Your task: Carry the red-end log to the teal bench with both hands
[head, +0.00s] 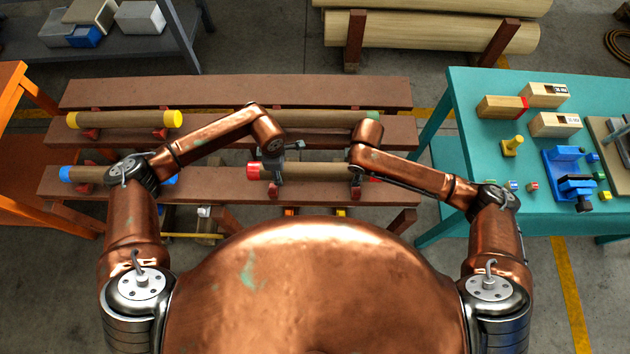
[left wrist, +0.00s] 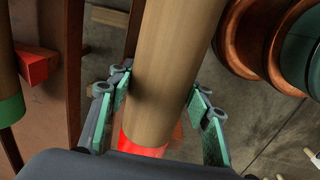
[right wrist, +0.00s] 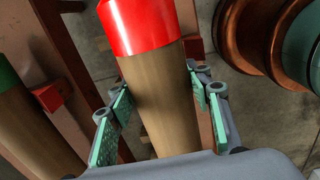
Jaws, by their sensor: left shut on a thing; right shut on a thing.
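The red-end log (head: 315,171) lies level along the front right of the brown rack (head: 236,209), with a red band at each end. My left gripper (head: 275,167) is shut on it near its left red end; that grip also shows in the left wrist view (left wrist: 164,108). My right gripper (head: 356,180) is shut on it near its right end, also seen in the right wrist view (right wrist: 164,105). I cannot tell whether the log touches its red chocks. The teal bench (head: 470,100) stands to the right, apart from the log.
A yellow-end log (head: 125,119), a blue-end log (head: 95,174) and a green-end log (head: 320,118) lie on the rack. The bench bears wooden blocks (head: 556,124), a blue vise (head: 572,180) and small coloured pieces. An orange table (head: 12,90) is at left. Large logs (head: 430,32) lie behind.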

